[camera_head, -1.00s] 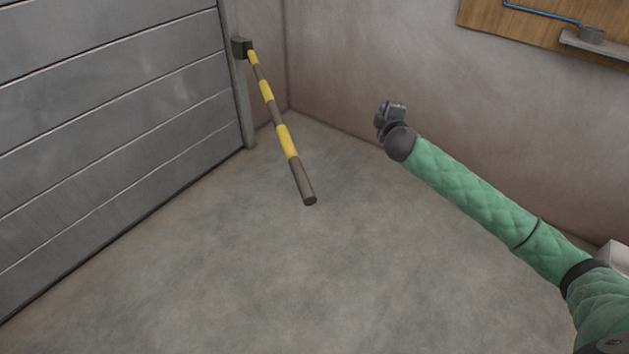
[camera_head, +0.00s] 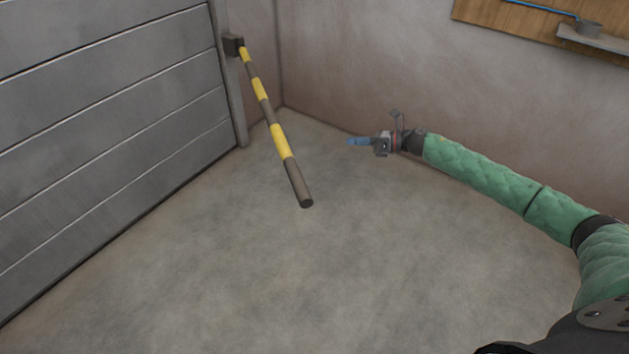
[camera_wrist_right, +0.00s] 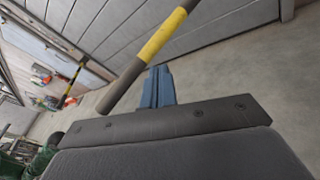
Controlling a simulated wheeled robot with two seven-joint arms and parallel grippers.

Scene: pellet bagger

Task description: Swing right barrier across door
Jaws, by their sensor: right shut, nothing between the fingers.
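The right barrier (camera_head: 273,123) is a bar banded yellow and dark grey. It is hinged on a dark bracket (camera_head: 233,44) on the door frame and sticks out from the wall into the room, its free end nearest me. The grey slatted door (camera_head: 110,120) fills the left of the head view. My right gripper (camera_head: 353,141) is shut and empty, to the right of the bar and apart from it, its blue fingers pointing left. In the right wrist view the shut fingers (camera_wrist_right: 158,88) show just beside the barrier (camera_wrist_right: 150,55). My left gripper is not in view.
A wooden board (camera_head: 530,25) with a grey shelf and blue tube is on the right wall. The concrete floor (camera_head: 300,280) is clear. Another striped bar (camera_wrist_right: 70,85) shows at the left of the right wrist view.

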